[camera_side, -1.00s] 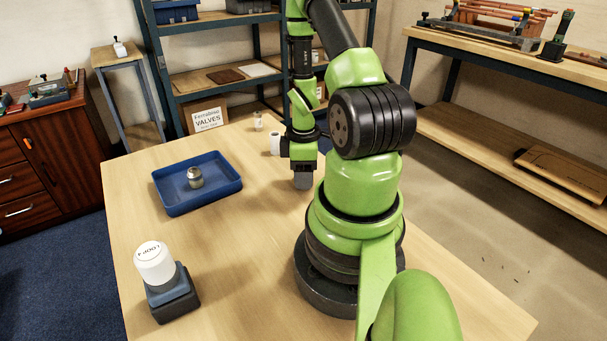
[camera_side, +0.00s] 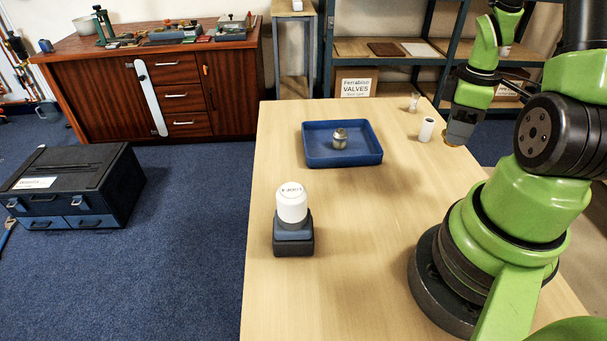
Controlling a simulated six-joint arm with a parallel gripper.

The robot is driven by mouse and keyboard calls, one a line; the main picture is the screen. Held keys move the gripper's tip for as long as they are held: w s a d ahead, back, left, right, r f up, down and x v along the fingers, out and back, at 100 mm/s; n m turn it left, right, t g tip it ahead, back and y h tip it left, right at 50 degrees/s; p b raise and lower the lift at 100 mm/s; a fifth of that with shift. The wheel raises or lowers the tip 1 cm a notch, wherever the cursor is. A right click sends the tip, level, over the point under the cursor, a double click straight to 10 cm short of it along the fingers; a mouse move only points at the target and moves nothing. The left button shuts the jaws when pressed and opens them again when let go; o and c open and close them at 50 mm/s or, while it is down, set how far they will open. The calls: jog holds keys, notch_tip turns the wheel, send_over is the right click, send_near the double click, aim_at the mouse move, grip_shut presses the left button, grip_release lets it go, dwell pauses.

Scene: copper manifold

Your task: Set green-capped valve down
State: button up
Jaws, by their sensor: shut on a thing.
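My gripper (camera_side: 460,130) is at the upper right, above the table beside the white cylinder. It is shut on the green-capped valve, of which only a small brass-coloured bit (camera_side: 450,143) shows below the jaws. The green cap is hidden, and the valve is too small to tell its tilt. A blue tray (camera_side: 315,162) lies on the table to the left of the gripper. A dull metal fitting (camera_side: 340,138) stands upright in the tray.
A white cylinder (camera_side: 426,129) and a small pale jar (camera_side: 414,102) stand near the gripper. Shelves stand behind.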

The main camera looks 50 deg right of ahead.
jog(key=w+a+n, duration=0.7)
jog(key=w, duration=0.4)
jog(key=w+a+n, duration=0.6)
jog(key=w+a, duration=0.1)
jog(key=w, duration=0.3)
jog(key=w+a+n, duration=0.3)
jog(key=a+n, duration=0.1)
jog(key=a, duration=0.4)
jog(key=f, duration=0.5)
jog(key=shift+a+f, duration=0.15)
jog(key=shift+a, duration=0.15)
jog(key=shift+f, duration=2.2)
jog(key=shift+f, duration=0.2)
jog(key=o, duration=1)
jog(key=shift+c, duration=0.2)
